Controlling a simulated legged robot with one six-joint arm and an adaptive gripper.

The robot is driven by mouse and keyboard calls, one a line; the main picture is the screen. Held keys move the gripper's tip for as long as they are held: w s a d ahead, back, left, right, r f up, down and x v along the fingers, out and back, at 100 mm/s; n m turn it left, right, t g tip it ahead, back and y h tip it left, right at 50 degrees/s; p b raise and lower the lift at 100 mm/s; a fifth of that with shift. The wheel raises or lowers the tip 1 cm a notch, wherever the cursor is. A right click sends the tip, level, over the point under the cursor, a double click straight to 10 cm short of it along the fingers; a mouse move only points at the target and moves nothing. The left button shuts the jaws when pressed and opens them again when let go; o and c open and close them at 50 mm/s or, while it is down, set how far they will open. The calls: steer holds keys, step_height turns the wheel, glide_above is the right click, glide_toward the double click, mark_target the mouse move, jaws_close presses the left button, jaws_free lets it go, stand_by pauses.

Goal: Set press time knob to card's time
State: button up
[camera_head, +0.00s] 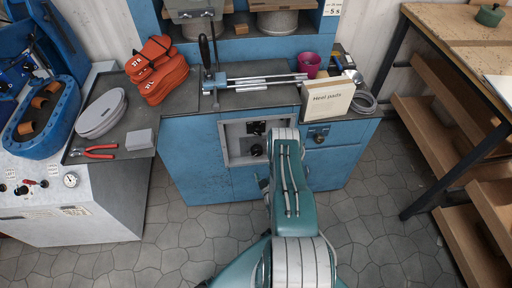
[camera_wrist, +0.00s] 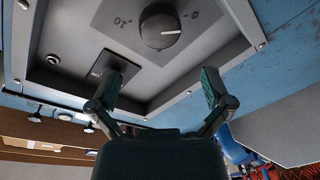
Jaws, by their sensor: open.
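The card (camera_head: 332,8) is at the top edge of the head view and reads "5 s"; its upper part is cut off. The blue press cabinet (camera_head: 190,150) has a recessed grey control panel (camera_head: 232,137) with dark controls, partly hidden by my arm. In the wrist view the round black time knob (camera_wrist: 160,27) sits on a grey plate marked 0 and 10, seen upside down. Its white pointer line points to the right in the picture, and the knob's upper edge is near the frame top. My gripper (camera_wrist: 161,85) is open and empty, with its fingers apart below the knob, not touching it.
A black switch (camera_wrist: 112,65) is beside the left finger. The panel's raised metal frame (camera_wrist: 225,65) edges the recess. On the bench top are a Heel pads box (camera_head: 328,98), red sandals (camera_head: 158,70) and a pink cup (camera_head: 309,64). A wooden shelf unit (camera_head: 440,130) stands right.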

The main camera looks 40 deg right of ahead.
mark_target(258, 153)
steer(key=x, duration=0.9)
steer(key=shift+w+d, duration=0.2)
steer(key=shift+w, duration=0.35)
steer(key=shift+a, duration=0.15)
steer(key=c, duration=0.9)
